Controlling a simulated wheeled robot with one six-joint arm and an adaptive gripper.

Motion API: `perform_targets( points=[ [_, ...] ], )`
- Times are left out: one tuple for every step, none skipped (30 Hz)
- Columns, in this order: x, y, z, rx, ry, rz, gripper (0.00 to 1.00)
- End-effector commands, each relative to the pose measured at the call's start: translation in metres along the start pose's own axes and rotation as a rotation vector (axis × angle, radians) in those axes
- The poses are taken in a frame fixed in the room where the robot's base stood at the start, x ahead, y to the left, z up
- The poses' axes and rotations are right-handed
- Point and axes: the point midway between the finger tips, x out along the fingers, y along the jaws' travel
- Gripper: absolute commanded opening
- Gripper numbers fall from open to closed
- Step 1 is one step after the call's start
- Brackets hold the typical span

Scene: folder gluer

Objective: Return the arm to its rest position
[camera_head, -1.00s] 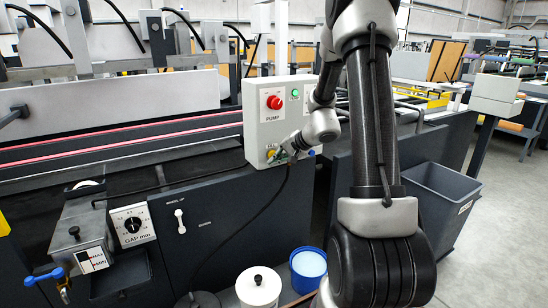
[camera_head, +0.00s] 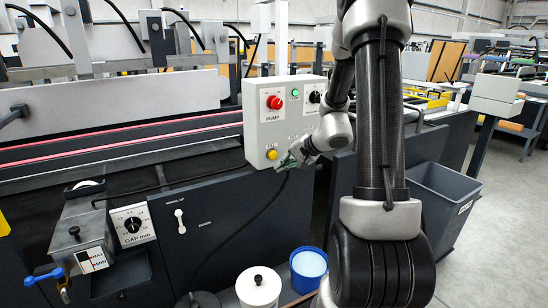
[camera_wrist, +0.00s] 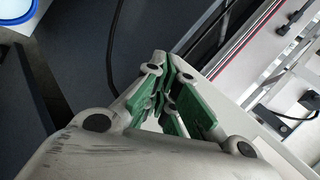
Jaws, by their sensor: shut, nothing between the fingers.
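My gripper (camera_head: 288,160) is at the lower right of the grey pump control box (camera_head: 262,135), just right of the yellow button (camera_head: 272,154). It is shut and empty; I cannot tell whether it touches the box. In the wrist view my gripper (camera_wrist: 167,75) shows its green-padded fingers close together. My arm rises bent at the right of the head view and hides part of the machine behind it.
The box also carries a red button (camera_head: 274,102), a green button (camera_head: 295,93) and a black knob (camera_head: 315,97). A white-lidded tub (camera_head: 258,288), a blue-rimmed tub (camera_head: 308,268) and a grey bin (camera_head: 440,195) stand below. Clear floor lies at the right.

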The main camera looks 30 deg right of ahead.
Motion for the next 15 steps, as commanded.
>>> perform_targets(
  points=[
    [-0.004,0.0028,0.0019,0.001,0.002,0.0,0.0],
    [-0.0059,0.0042,0.0034,0.001,0.002,0.001,0.0],
    [-0.008,0.0055,0.0049,0.001,0.002,0.0,0.0],
    [-0.0093,0.0063,0.0059,0.001,0.002,0.0,0.0],
    [-0.0103,0.007,0.0067,0.001,0.002,0.0,0.0],
    [-0.0113,0.0078,0.0078,0.001,0.002,0.0,0.0],
    [-0.0118,0.0083,0.0083,0.0,0.001,0.0,0.0],
    [-0.0121,0.0086,0.0087,0.0,0.001,0.0,0.0],
    [-0.0123,0.0087,0.0089,0.0,0.001,0.0,0.0],
    [-0.0122,0.0088,0.0089,0.0,0.001,0.0,0.0],
    [-0.0122,0.0087,0.0089,0.0,0.001,0.0,0.0],
    [-0.0121,0.0087,0.0089,0.0,0.001,0.0,0.0],
    [-0.0121,0.0087,0.0088,0.0,0.001,0.0,0.0],
    [-0.0121,0.0087,0.0088,0.0,0.001,0.0,0.0],
    [-0.0121,0.0087,0.0088,0.0,0.001,0.0,0.0]
  ],
)
